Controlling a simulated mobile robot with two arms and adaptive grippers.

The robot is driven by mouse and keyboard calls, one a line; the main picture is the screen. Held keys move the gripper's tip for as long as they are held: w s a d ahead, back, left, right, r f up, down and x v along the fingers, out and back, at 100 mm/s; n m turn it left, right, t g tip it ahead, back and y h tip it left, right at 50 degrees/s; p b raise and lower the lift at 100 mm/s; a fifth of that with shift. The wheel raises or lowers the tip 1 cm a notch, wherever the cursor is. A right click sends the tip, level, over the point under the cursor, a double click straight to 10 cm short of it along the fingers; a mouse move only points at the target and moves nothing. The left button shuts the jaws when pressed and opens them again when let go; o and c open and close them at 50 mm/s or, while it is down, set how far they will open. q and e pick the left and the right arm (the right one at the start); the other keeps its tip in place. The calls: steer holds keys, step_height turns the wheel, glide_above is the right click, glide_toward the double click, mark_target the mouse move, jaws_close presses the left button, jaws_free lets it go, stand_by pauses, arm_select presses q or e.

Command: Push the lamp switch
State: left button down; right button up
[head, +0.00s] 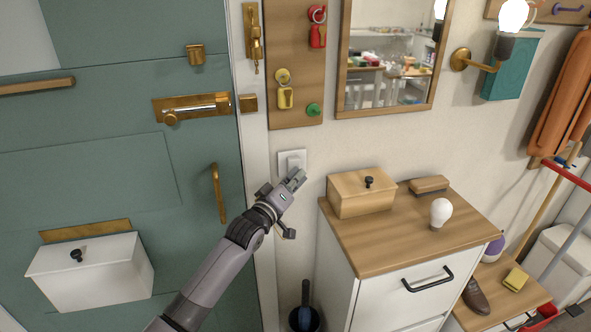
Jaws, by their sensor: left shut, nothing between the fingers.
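The lamp switch (293,160) is a white square wall plate with a rocker, set on the wall between the door frame and the wooden cabinet. My left gripper (297,177) is shut and empty, with its tips at the lower part of the plate. It hides part of the switch, and I cannot tell whether it touches. The wall lamp (509,22) at the upper right has a glowing bulb on a brass arm. My right gripper does not show.
A wooden-topped cabinet (385,245) stands right of my arm, bearing a wooden box (361,194), a brush (429,186) and a white bulb (440,212). A green door (100,180) is on the left. A key board (296,70) and a mirror (390,62) hang above.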

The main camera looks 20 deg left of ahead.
arm_select(q)
steer(key=shift+s+d+p, duration=0.35)
steer(key=shift+s+p, duration=0.2)
steer(key=shift+p, duration=0.1)
steer(key=s+d+p, duration=0.2)
steer(key=s+p, duration=0.1)
steer(key=s+d+p, duration=0.1)
steer(key=s, duration=0.1)
steer(key=shift+d, duration=0.15)
stand_by(0.4)
steer(key=shift+f, duration=0.15)
